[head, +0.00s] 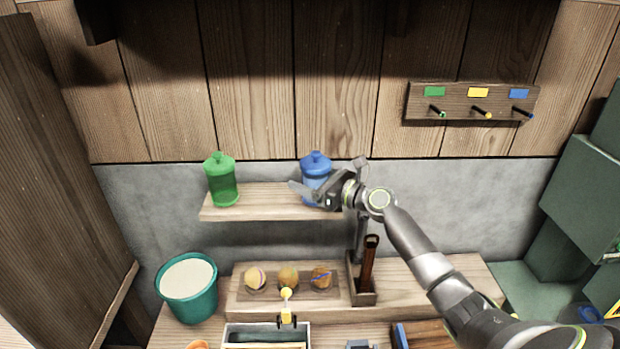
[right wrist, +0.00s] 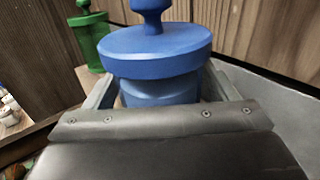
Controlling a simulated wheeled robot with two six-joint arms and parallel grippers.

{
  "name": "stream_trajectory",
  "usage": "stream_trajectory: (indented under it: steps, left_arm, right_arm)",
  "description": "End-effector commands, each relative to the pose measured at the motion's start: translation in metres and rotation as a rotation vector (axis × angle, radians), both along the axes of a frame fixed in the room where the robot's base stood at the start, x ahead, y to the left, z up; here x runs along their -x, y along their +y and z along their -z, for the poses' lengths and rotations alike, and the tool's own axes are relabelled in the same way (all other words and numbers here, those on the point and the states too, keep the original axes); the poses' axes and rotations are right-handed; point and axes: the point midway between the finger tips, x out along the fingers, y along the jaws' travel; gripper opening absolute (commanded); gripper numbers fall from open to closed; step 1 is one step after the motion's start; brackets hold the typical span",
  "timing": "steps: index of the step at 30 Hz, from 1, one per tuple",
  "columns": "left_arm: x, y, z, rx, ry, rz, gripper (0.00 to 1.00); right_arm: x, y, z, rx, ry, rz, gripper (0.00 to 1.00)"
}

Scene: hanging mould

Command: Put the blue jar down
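The blue jar (head: 316,168), with a knobbed lid, is at the right end of the wall shelf (head: 265,210). My right gripper (head: 316,192) reaches it from the right. In the right wrist view the blue jar (right wrist: 155,55) stands upright between the two fingers, which close on its body just below the lid. One finger crosses the front of the jar in the head view. The jar's base is mostly hidden by the gripper, so I cannot tell whether it touches the shelf. My left gripper is not in view.
A green jar (head: 222,182) stands at the shelf's left end, with free shelf between the jars. Below are a teal bucket (head: 188,290), several round items on a wooden stand (head: 239,293), and an open tray (head: 238,334). A peg rack (head: 472,101) hangs on the wall.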

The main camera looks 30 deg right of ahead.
Motion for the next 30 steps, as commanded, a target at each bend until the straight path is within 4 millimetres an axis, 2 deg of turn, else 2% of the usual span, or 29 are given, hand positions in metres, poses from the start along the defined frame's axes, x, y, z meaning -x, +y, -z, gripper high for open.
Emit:
stream_trajectory:
  steps: [11, 14, 24, 30]
  left_arm:
    - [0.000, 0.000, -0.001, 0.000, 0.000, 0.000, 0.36]
    - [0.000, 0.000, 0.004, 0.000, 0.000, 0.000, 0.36]
    - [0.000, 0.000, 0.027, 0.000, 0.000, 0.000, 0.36]
    - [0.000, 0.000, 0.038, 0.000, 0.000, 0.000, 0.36]
  right_arm:
    - [0.002, -0.001, -0.002, 0.002, 0.000, 0.001, 0.80]
    - [0.012, -0.007, 0.000, 0.003, 0.001, 0.002, 0.80]
    - [0.071, -0.039, 0.002, 0.008, 0.002, 0.001, 0.80]
    - [0.094, -0.051, 0.001, 0.005, 0.001, 0.001, 0.80]
